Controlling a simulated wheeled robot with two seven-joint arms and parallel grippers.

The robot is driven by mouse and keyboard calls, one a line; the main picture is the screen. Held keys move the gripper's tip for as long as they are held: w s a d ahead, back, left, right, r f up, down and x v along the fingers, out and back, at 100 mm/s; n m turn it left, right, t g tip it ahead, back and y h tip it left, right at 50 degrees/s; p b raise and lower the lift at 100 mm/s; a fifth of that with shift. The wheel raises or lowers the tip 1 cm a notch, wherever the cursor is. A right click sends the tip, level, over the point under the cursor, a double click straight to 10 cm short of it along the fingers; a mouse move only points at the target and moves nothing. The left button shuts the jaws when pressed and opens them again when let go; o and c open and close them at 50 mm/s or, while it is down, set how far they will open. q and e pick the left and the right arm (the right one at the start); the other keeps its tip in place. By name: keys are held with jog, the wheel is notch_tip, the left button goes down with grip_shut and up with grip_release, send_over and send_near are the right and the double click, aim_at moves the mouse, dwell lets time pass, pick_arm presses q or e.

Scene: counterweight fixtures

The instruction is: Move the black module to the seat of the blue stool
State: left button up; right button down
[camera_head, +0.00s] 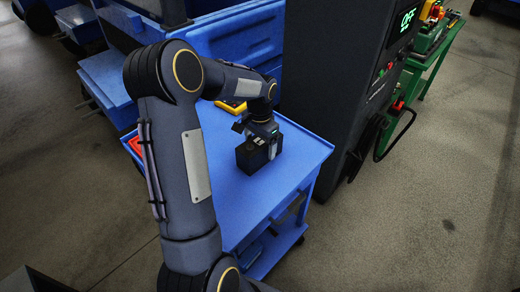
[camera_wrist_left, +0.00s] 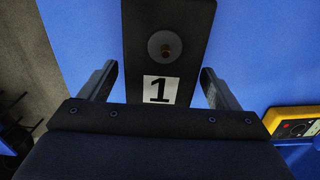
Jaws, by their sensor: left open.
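The black module (camera_head: 246,160) stands on the top of a blue cart (camera_head: 215,190) in the head view. In the left wrist view the module (camera_wrist_left: 190,30) shows a round grey knob and a white label with a black 1. My left gripper (camera_head: 262,141) is just above the module in the head view. In the wrist view its open fingers (camera_wrist_left: 160,82) are on either side of the labelled part, with gaps on both sides. A low blue surface (camera_head: 104,72) stands behind the cart at left; I cannot tell whether it is the blue stool. My right gripper is not in view.
A yellow device (camera_head: 232,107) lies on the cart behind the module, and a red item (camera_head: 134,146) is at its left edge. A tall dark cabinet (camera_head: 325,75) with a green display stands right of the cart. The cart top's front is clear.

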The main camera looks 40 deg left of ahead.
pick_arm(q)
grip_shut()
jog(key=shift+w+r, duration=0.1)
jog(key=shift+r, duration=0.05)
dwell(0.5)
